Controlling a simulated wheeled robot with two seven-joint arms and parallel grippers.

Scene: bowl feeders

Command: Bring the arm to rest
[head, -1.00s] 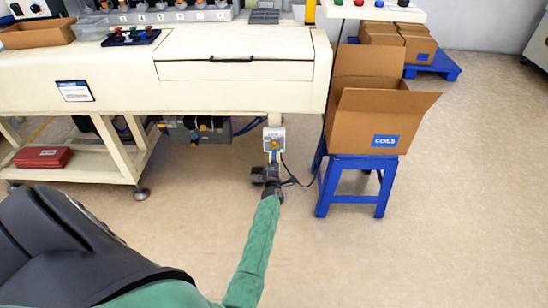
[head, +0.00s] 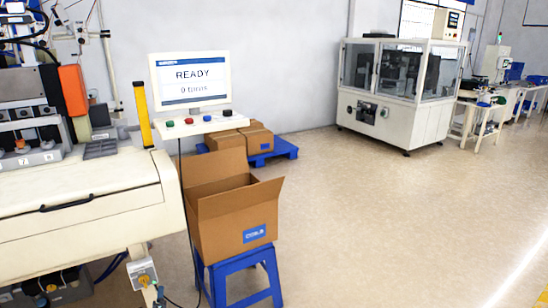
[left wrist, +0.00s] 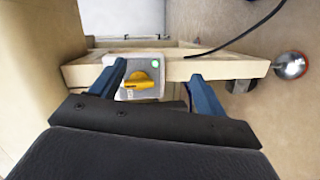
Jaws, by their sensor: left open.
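My left gripper (left wrist: 155,72) shows in the left wrist view with its two blue fingers apart and nothing held between them. A grey switch box with a yellow rotary knob and a lit green lamp (left wrist: 138,80) appears between the fingers, beyond the tips. I cannot tell the exact gap to it. The same switch box (head: 141,272) shows in the head view at the lower left, on the leg of the machine bench. My right gripper is in neither view.
The cream machine bench (head: 85,215) fills the left. An open carton (head: 225,235) stands on a blue stool (head: 240,285) close beside it. A monitor reading READY (head: 190,82) stands behind. A black cable (left wrist: 240,32) runs near the fingers. The floor to the right is clear.

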